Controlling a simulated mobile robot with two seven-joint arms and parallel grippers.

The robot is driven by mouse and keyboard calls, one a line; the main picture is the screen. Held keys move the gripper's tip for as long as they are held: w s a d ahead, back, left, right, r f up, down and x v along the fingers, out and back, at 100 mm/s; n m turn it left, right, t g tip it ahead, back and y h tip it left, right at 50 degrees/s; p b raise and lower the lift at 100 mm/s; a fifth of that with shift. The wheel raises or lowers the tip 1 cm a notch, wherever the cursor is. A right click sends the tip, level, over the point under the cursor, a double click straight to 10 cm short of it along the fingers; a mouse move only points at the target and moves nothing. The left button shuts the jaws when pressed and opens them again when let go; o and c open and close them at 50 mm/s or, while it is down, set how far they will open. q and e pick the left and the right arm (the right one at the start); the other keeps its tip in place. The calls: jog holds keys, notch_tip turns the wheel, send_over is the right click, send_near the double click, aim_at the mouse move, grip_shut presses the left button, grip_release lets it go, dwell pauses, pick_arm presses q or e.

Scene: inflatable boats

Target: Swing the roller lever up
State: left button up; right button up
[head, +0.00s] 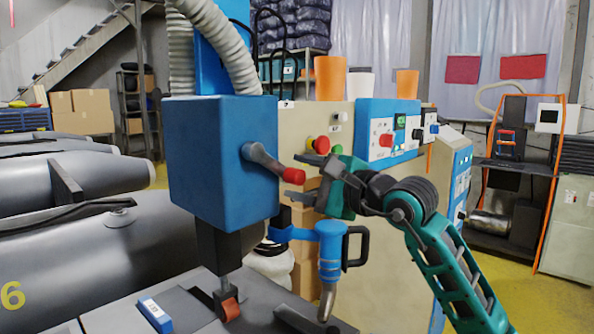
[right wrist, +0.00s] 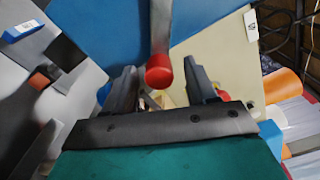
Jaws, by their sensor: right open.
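The roller lever (head: 268,160) is a grey arm with a red knob, on the side of a blue machine head (head: 218,160). It slants down to the right, the red knob at its lower end. My right gripper (head: 290,182) is open right by the knob, fingers pointing left toward the lever. In the right wrist view the lever (right wrist: 160,45) comes down from the top, and its red knob shows between the two spread fingers (right wrist: 160,88). I cannot tell whether they touch it. The roller (head: 229,308) shows below the machine head. My left gripper is not in view.
A blue hot-air tool (head: 331,250) with a black handle hangs below my right gripper. A control panel (head: 388,130) with buttons stands behind it. Grey inflatable boats (head: 90,240) lie at the left. An orange-framed rack (head: 515,170) stands at the right.

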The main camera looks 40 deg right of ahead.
jog(key=shift+w+a, duration=0.1)
jog(key=shift+w, duration=0.7)
grip_shut()
